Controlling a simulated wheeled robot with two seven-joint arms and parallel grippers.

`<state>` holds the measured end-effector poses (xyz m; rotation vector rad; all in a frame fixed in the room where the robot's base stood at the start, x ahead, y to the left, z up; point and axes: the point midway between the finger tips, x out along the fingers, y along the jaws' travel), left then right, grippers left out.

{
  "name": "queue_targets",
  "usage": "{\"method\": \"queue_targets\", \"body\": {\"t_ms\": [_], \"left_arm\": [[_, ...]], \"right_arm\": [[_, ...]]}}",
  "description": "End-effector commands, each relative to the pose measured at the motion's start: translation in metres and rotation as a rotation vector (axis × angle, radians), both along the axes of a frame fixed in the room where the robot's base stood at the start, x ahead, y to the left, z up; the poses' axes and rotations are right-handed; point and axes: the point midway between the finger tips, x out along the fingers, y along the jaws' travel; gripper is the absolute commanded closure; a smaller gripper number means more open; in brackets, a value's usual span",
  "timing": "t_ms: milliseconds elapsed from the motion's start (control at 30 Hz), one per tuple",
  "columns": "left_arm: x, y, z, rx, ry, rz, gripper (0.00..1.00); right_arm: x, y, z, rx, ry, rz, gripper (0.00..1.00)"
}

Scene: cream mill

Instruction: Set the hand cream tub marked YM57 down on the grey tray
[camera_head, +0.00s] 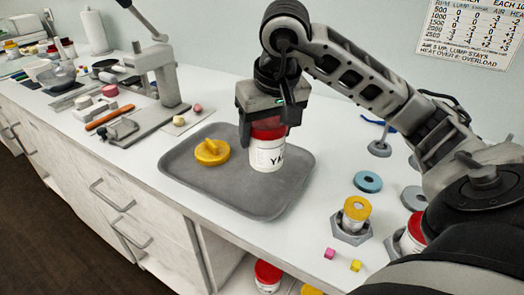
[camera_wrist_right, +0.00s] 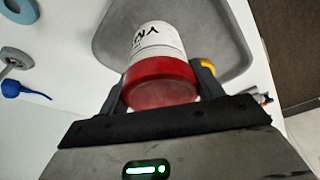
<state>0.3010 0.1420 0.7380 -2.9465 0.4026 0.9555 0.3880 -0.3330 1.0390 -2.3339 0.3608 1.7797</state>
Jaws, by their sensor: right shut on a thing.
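A white tub with a red lid (camera_head: 266,154), with the letters YM showing on its side, is upright at the grey tray (camera_head: 240,203). My right gripper (camera_head: 267,118) comes from above and is shut on the tub at its red lid. In the right wrist view the tub (camera_wrist_right: 157,42) sits between the two fingers (camera_wrist_right: 160,85), with the tray behind it. I cannot tell whether the tub's base touches the tray. The rest of its marking is turned out of sight. My left gripper does not show.
A yellow knobbed lid (camera_head: 211,152) lies on the tray, left of the tub. A yellow-topped jar (camera_head: 356,210) in a hex holder, a blue ring (camera_head: 368,181) and small cubes lie to the right. A lever press (camera_head: 157,80) stands behind left. The tray's front is clear.

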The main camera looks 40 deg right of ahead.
Motion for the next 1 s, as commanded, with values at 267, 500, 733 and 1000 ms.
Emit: {"method": "queue_targets", "body": {"t_ms": [267, 500, 733, 1000], "left_arm": [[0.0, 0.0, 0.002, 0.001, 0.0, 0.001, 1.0], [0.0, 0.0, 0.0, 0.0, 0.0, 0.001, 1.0], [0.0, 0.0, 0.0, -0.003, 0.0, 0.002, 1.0], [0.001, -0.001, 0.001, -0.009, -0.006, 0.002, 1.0]], "right_arm": [[0.018, -0.008, -0.022, 0.001, -0.002, -0.001, 0.63], [0.022, -0.01, -0.055, -0.002, 0.001, 0.0, 0.63], [0.023, -0.01, -0.058, -0.002, -0.005, 0.0, 0.63], [0.023, -0.01, -0.062, -0.001, -0.003, 0.001, 0.2]]}}
